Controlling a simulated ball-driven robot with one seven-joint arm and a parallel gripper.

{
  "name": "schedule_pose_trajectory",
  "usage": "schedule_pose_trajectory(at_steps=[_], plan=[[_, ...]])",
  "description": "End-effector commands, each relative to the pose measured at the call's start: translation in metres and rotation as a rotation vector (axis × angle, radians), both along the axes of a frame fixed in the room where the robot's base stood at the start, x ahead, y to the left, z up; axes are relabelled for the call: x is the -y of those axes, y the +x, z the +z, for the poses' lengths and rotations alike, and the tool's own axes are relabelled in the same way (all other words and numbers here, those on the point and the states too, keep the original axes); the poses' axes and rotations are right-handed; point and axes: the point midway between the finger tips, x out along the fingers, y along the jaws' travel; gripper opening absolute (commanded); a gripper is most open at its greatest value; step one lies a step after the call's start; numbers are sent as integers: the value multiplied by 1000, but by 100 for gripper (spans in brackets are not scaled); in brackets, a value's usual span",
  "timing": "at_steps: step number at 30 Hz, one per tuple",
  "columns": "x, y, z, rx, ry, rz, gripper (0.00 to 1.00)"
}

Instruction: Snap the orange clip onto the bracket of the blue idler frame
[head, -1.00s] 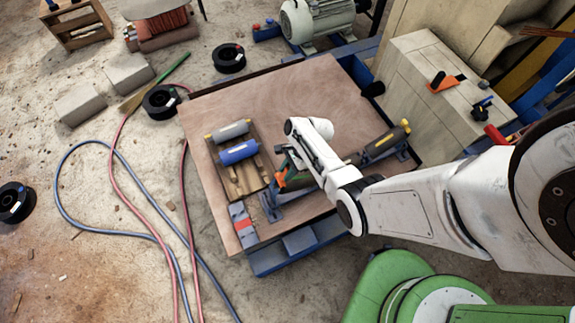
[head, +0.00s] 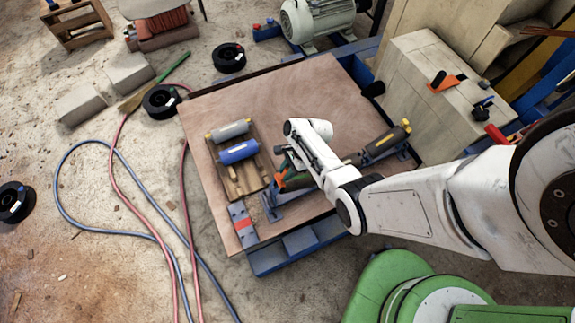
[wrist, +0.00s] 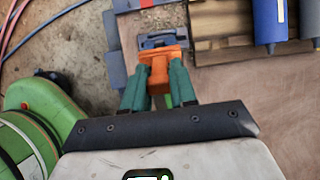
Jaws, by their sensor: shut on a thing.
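My gripper (wrist: 157,82) has green fingers shut on the orange clip (wrist: 160,62) in the wrist view. The clip's far end is at the blue bracket (wrist: 160,40) of the idler frame and overlaps its near edge. I cannot tell whether it touches or is seated. In the head view the orange clip (head: 280,181) shows at the end of my arm, above the left end of the blue idler frame (head: 288,207). My arm hides the middle of the frame.
The wooden tabletop (head: 285,90) is clear at the back.

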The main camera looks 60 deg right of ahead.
Motion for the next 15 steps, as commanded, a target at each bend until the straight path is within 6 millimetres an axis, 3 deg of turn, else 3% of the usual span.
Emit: schedule_pose_trajectory(at_steps=[15], plan=[[-5, 4, -11, 0, 0, 0, 0]])
